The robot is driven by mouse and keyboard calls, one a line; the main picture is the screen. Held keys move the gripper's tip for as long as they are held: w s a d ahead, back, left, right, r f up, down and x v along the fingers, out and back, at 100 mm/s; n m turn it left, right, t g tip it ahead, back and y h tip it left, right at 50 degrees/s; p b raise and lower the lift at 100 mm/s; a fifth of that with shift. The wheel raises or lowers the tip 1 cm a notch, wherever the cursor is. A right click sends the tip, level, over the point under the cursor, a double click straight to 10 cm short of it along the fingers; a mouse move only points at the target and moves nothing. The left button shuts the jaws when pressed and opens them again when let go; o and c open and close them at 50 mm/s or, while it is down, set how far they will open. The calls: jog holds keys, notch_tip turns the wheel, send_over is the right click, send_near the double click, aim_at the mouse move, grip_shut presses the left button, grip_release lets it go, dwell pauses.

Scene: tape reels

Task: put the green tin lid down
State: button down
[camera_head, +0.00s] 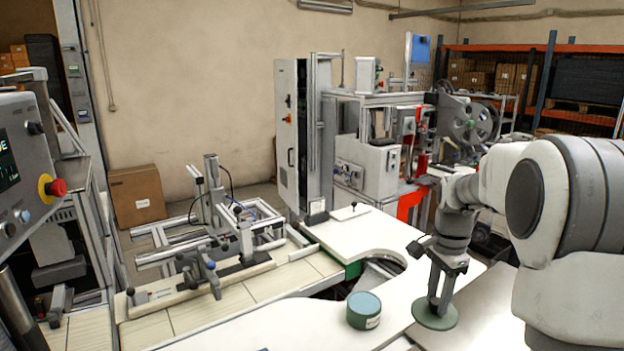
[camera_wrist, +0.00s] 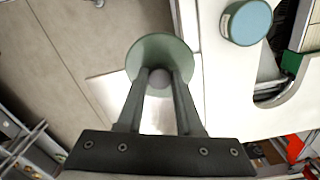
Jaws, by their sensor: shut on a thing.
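My gripper (camera_head: 437,301) is shut on the knob of the green tin lid (camera_head: 428,320), a flat round disc held level below the fingers. In the wrist view the lid (camera_wrist: 158,46) lies beyond my fingertips (camera_wrist: 160,78), with the grey knob between them. In that view, the lid is beside the white worktop rather than over its middle. I cannot tell its exact height. A round green tin (camera_head: 364,312) with a blue-grey top and a pale label stands upright on the worktop, left of the lid. It also shows at the top of the wrist view (camera_wrist: 248,22).
The white worktop (camera_head: 300,326) curves around a cut-out behind the tin. A small knobbed piece (camera_head: 351,211) sits farther back on it. A metal fixture (camera_head: 215,265) stands at left, and a control panel (camera_head: 20,165) with a red button is at far left.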

jog(key=shift+s+a+f, duration=0.1)
jog(key=shift+s+f, duration=0.05)
jog(key=shift+s, duration=0.35)
jog(key=s+a+f+n, duration=0.2)
jog(key=a+f+n, duration=0.3)
jog(key=f+n, duration=0.2)
jog(key=s+a+f+n, duration=0.3)
jog(key=a+f+n, duration=0.3)
jog(key=f+n, duration=0.2)
jog(key=shift+s+a, duration=0.25)
jog(key=shift+s, duration=0.05)
